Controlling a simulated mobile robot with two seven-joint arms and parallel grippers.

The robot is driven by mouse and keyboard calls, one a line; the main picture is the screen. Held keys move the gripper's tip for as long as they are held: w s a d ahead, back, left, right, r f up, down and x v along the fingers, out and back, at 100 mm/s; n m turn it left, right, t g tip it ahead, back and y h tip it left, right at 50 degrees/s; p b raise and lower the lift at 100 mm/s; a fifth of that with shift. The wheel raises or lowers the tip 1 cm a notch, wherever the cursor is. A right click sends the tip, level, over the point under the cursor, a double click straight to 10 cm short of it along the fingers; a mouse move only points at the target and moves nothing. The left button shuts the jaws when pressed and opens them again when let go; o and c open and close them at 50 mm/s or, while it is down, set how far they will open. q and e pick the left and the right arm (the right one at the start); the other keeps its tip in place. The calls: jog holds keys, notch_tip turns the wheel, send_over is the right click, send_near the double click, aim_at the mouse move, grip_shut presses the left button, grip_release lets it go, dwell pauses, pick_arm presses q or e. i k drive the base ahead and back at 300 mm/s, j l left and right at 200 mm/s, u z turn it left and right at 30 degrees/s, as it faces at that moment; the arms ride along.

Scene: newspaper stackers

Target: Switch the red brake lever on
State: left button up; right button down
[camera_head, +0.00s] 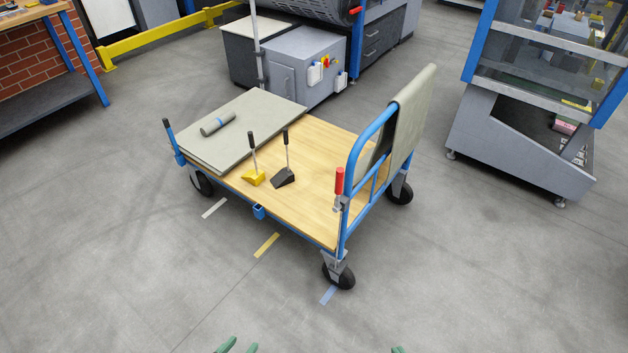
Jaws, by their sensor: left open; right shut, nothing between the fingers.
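The red brake lever (339,181) stands upright on the near post of the blue push handle (357,145), at the right end of a flat wooden cart (318,180). Its red grip points up and its lower part meets a small metal bracket. My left gripper (240,347) shows only as two green fingertips at the bottom edge, apart and empty. My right gripper (398,350) shows as a small green tip at the bottom edge, shut with nothing held. Both are well in front of the cart, far from the lever.
A grey-green cloth (412,115) hangs over the handle. Machines stand behind and right; the floor in front is clear.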

aim_at(340, 171)
jog(key=j, duration=0.65)
jog(key=i+j, duration=0.1)
jog(key=j, duration=0.6)
